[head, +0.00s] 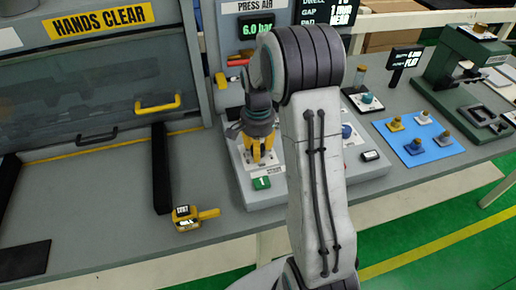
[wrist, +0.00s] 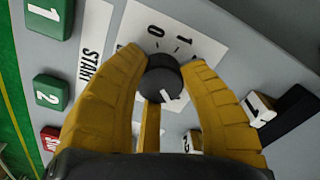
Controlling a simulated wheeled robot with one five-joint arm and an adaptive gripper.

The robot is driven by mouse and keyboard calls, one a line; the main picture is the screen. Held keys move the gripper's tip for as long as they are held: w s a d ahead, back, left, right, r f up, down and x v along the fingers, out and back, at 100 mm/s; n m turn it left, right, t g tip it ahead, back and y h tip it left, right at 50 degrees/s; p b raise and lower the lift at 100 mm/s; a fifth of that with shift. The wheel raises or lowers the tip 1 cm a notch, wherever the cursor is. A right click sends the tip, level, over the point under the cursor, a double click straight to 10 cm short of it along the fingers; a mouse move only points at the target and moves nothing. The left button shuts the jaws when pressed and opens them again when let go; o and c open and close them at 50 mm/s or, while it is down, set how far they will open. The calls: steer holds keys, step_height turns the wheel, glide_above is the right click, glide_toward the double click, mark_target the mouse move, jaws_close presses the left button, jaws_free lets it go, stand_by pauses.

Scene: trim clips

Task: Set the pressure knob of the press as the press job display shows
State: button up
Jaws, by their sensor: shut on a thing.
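My gripper (head: 259,155) has its yellow fingers down at the left part of the press's control panel (head: 275,195). In the wrist view the fingers (wrist: 165,75) are shut on a round black knob (wrist: 160,82) with a white mark, pointing to the lower right there. A white plate with "0" and "1" (wrist: 187,34) lies beside the knob; its other markings are hidden by the fingers. No pressure line is readable.
The "PRESS AIR" display (head: 262,25) reads 6.0 bar. Green buttons (wrist: 52,93) and a red one (wrist: 50,138) sit beside the knob. A blue knob (head: 347,132) is right of my arm.

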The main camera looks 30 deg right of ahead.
steer(key=shift+f, duration=0.1)
steer(key=n+b, duration=0.1)
steer(key=n, duration=0.3)
steer(key=shift+s+f, duration=0.1)
steer(key=n, duration=0.3)
steer(key=shift+n+b, duration=0.3)
steer(key=shift+n, duration=0.1)
steer(key=n, duration=0.4)
steer(key=shift+b, duration=0.3)
steer(key=shift+n, duration=1.8)
steer(key=shift+s, duration=0.1)
steer(key=o, duration=1.2)
